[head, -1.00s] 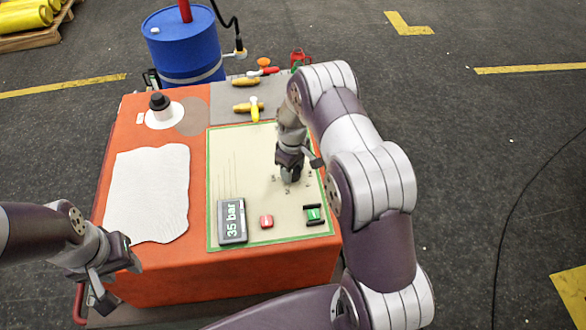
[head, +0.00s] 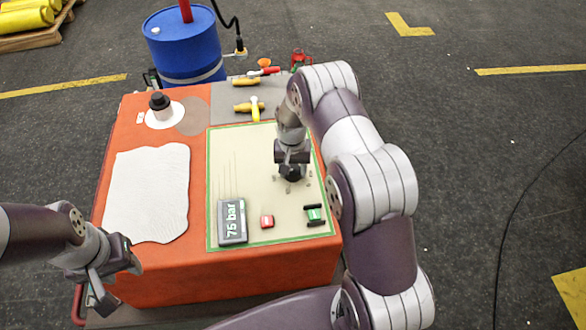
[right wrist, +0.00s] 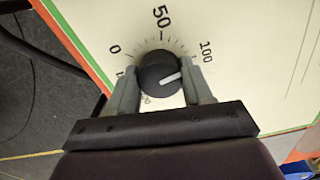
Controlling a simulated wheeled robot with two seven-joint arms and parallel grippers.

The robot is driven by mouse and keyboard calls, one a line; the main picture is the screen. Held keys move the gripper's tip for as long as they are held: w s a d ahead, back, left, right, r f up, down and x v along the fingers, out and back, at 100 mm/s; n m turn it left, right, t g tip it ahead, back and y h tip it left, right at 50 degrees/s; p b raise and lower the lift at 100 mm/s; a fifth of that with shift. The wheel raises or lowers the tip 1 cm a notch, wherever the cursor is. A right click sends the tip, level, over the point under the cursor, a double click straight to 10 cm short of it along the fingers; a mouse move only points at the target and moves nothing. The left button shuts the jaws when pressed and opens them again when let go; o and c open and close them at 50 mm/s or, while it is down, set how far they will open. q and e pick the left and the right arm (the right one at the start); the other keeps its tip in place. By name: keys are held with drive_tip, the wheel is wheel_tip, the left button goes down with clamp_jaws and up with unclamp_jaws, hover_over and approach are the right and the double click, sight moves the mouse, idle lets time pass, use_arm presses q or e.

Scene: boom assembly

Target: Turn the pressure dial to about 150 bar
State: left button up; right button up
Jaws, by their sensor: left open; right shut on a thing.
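The black round pressure dial (right wrist: 158,73) sits on the cream panel (head: 235,165) and has a white pointer line. Scale marks with 0, 50 and 100 show around it in the right wrist view; other numbers are hidden by my fingers. My right gripper (right wrist: 160,85) is shut on the dial, one finger on each side. In the head view my right gripper (head: 291,170) covers most of the dial. The grey display (head: 232,221) at the panel's lower left reads 75 bar. My left gripper (head: 112,287) is open and empty at the table's front left edge.
A red button (head: 267,221) and a green switch (head: 314,214) are near the panel's front edge. A white cloth (head: 147,192) lies to the left. Yellow-handled tools (head: 249,107) lie behind the panel, and a blue barrel (head: 184,45) stands beyond.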

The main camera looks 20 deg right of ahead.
sight(293, 169)
drive_tip(key=m, duration=0.7)
drive_tip(key=shift+w, duration=0.15)
drive_tip(key=m, duration=0.4)
drive_tip(key=shift+r, duration=0.1)
drive_tip(key=shift+m, duration=1.8)
drive_tip(key=o, duration=1)
drive_tip(key=shift+o, duration=0.2)
wheel_tip(293, 169, up, 13)
drive_tip(key=b, duration=0.1)
drive_tip(key=shift+f, duration=0.2)
